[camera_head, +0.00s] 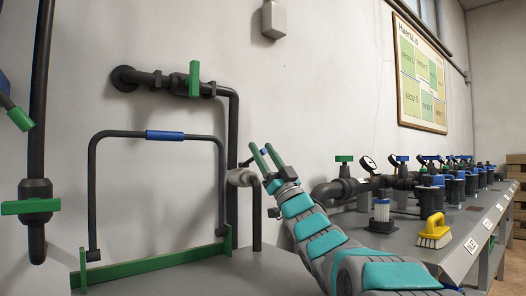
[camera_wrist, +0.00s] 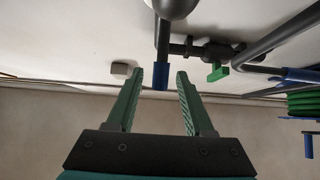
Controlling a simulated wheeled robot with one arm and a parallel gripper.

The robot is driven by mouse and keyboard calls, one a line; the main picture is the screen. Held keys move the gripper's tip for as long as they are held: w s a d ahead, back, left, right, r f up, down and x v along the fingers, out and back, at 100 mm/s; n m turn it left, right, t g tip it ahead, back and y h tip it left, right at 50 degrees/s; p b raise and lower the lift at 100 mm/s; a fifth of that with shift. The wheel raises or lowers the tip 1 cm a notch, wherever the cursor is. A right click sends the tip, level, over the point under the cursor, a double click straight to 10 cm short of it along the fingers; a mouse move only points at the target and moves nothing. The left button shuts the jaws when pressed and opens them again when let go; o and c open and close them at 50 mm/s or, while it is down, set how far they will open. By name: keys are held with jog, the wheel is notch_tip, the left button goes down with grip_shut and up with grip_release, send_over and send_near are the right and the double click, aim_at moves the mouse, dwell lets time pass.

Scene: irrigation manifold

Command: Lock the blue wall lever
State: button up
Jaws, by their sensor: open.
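The blue wall lever is a dark rod with a blue tip (camera_wrist: 160,83), reaching down from a rounded grey pipe part (camera_wrist: 175,8) in the wrist view. The blue tip lies between the two fingers of my gripper (camera_wrist: 161,72), with a visible gap on each side. In the head view, my open green fingers (camera_head: 263,149) are up by the wall, just right of the grey pipe elbow (camera_head: 241,178). There the lever is small and mostly hidden by the fingers. I cannot tell its depth between the fingers exactly.
A pipe valve with a green handle (camera_head: 194,79) is on the wall to the left. Below it stands a bent dark bar with a blue sleeve (camera_head: 165,135). A grey bench (camera_head: 405,226) with several valves, a blue-white filter (camera_head: 382,212) and a yellow brush (camera_head: 434,231) extends right.

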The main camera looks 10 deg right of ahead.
jog(key=shift+s+d+f, duration=0.15)
jog(key=shift+s+d, duration=0.1)
jog(key=shift+s, duration=0.05)
jog(key=s+d+p, duration=0.1)
jog(key=s+d, duration=0.5)
jog(key=s, duration=0.3)
jog(key=shift+s+d, duration=0.25)
jog(key=shift+s, duration=0.1)
jog(key=shift+f, duration=0.1)
